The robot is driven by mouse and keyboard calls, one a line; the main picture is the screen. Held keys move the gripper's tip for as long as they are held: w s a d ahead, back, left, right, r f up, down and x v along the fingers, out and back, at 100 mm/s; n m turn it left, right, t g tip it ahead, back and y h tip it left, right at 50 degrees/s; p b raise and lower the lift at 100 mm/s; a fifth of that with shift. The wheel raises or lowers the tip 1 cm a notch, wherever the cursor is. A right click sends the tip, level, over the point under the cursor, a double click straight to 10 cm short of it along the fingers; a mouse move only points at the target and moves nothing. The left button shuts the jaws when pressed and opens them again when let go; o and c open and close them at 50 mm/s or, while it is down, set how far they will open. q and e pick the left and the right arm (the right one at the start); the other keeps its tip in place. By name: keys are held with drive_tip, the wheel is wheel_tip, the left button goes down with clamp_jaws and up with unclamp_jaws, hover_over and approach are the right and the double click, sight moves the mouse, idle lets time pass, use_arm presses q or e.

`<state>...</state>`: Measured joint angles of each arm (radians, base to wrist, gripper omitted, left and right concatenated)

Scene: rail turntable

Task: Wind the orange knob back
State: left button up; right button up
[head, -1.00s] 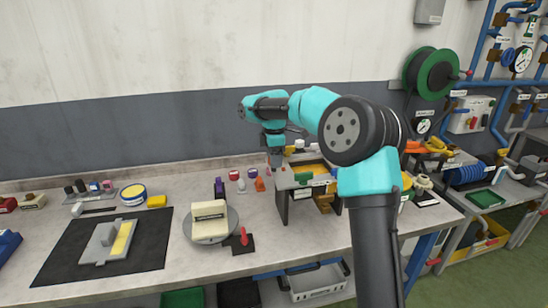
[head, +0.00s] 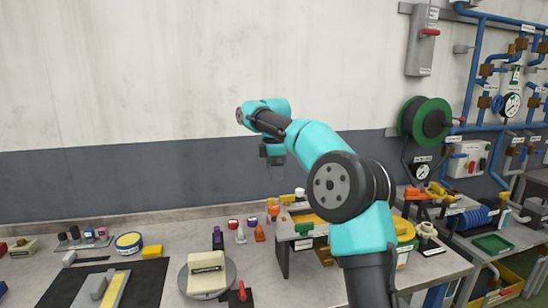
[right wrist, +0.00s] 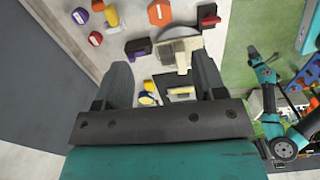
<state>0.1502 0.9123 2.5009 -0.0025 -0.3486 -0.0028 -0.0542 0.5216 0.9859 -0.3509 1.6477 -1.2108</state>
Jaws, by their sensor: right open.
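The orange knob (head: 259,233) stands on the bench left of the small shelf in the head view. An orange faceted top, which looks like the same knob, shows at the upper edge of the right wrist view (right wrist: 160,12). My right gripper (head: 274,163) hangs high above the back of the bench, well clear of the knob. In the right wrist view its fingers (right wrist: 162,78) are wide apart with nothing between them. Part of my left arm shows at the right of that view; its small gripper end (right wrist: 252,52) is unclear.
A round turntable (head: 232,272) bears a cream block (head: 207,262). A red lever (head: 242,291) is beside it, and a purple piece (head: 217,238) behind it. The small shelf (head: 283,262) stands right of the knob. Wall (head: 130,170) is behind; the air around the gripper looks free.

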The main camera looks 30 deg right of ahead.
drive_tip(key=shift+r, duration=2.3)
drive_tip(key=shift+f, duration=0.1)
